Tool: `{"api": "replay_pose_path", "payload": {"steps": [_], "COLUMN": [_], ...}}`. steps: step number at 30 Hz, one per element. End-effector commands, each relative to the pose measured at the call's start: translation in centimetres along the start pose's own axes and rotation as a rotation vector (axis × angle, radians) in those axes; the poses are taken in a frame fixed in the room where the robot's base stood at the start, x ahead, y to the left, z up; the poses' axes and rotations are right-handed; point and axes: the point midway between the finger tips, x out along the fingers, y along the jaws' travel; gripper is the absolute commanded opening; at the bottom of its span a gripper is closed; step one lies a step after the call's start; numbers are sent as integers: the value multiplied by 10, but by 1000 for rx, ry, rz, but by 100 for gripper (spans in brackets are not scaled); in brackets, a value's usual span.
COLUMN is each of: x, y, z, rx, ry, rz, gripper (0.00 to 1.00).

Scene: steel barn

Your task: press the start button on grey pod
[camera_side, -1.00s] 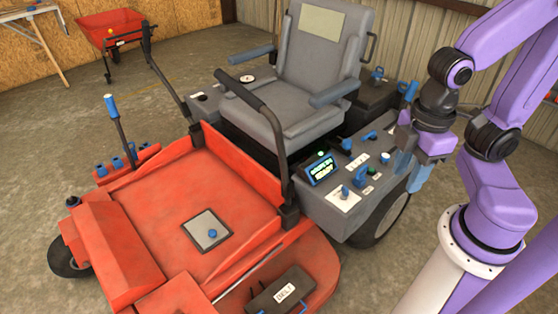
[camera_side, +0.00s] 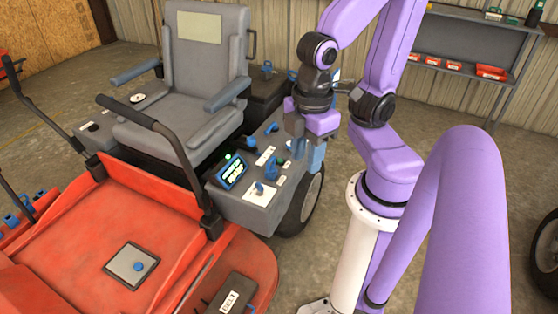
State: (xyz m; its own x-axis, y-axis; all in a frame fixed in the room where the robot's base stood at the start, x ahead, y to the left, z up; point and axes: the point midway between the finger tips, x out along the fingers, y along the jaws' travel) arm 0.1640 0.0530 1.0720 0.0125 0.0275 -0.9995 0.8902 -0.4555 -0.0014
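The grey pod (camera_side: 235,210) is the right side console of a red mower, beside the seat. On its top are a lit display (camera_side: 230,171), blue levers and knobs, white label plates and a small green button-like part (camera_side: 281,161). The labels are too small to read, so I cannot tell which control is the start button. My gripper (camera_side: 307,158) hangs pointing down at the pod's right rear edge, just right of the green part. Its blue fingers overlap in this view, and their gap is unclear. No object shows in it.
The grey seat (camera_side: 185,100) with its armrest (camera_side: 228,94) stands left of the pod. A black lap bar (camera_side: 150,125) rises in front of the seat. A wall shelf (camera_side: 470,68) with red bins is at the back right.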

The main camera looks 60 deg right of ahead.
Motion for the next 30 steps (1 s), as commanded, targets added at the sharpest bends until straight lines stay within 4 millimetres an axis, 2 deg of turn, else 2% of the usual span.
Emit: {"api": "replay_pose_path", "payload": {"steps": [9, 11, 12, 13, 30], "x": [0, 0, 0, 0, 0], "y": [0, 0, 0, 0, 0], "z": [0, 0, 0, 0, 0], "rx": [0, 0, 0, 0, 0], "ry": [0, 0, 0, 0, 0], "rz": [0, 0, 0, 0, 0], "gripper": [38, 19, 6, 0, 0]}}
